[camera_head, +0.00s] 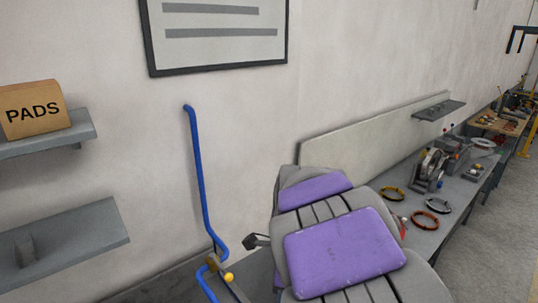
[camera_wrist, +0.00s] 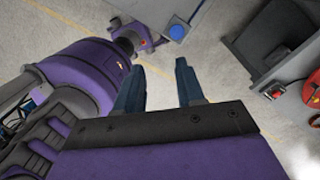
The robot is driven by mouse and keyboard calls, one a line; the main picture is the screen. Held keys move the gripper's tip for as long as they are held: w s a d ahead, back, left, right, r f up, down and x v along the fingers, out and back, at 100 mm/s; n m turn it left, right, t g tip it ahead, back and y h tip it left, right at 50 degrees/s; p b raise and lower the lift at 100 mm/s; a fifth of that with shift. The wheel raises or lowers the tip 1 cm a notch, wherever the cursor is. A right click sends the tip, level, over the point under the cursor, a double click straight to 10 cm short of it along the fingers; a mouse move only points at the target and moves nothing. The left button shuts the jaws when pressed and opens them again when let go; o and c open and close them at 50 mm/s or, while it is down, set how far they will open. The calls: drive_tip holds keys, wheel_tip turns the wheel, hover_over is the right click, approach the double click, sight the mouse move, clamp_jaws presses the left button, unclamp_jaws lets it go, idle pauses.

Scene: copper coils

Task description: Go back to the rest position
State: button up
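My gripper (camera_wrist: 161,66) shows in the wrist view, with its two dark blue fingers apart and nothing between them. The floor lies beyond the fingertips. In the head view my purple and grey body fills the lower middle, and I cannot make out the gripper there. On the bench (camera_head: 464,190) at the right lie a yellow-and-black coil (camera_head: 391,194), a dark coil with pale parts (camera_head: 438,205) and a copper-orange coil (camera_head: 425,220). All three lie flat, apart from one another.
A machine (camera_head: 430,168) stands on the bench behind the coils. A blue pipe (camera_head: 199,175) runs down the wall. Two shelves at the left include one holding a PADS box (camera_head: 33,109). In the wrist view, a dark machine (camera_wrist: 275,45) stands at the right and pale floor (camera_wrist: 215,60) is open.

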drive_tip(key=s+d+f+n+b, duration=0.3)
drive_tip(key=s+f+n+b, duration=0.1)
drive_tip(key=s, duration=0.4)
drive_tip(key=s+d+f+n+b, duration=0.4)
drive_tip(key=s+f+n, duration=0.2)
drive_tip(key=s+n, duration=0.2)
drive_tip(key=s+d+f+n+b, duration=0.3)
drive_tip(key=s+f+n+b, duration=0.2)
drive_tip(key=s+n, duration=0.3)
drive_tip(key=shift+d+f+g+h, duration=0.4)
drive_tip(key=shift+f, duration=0.1)
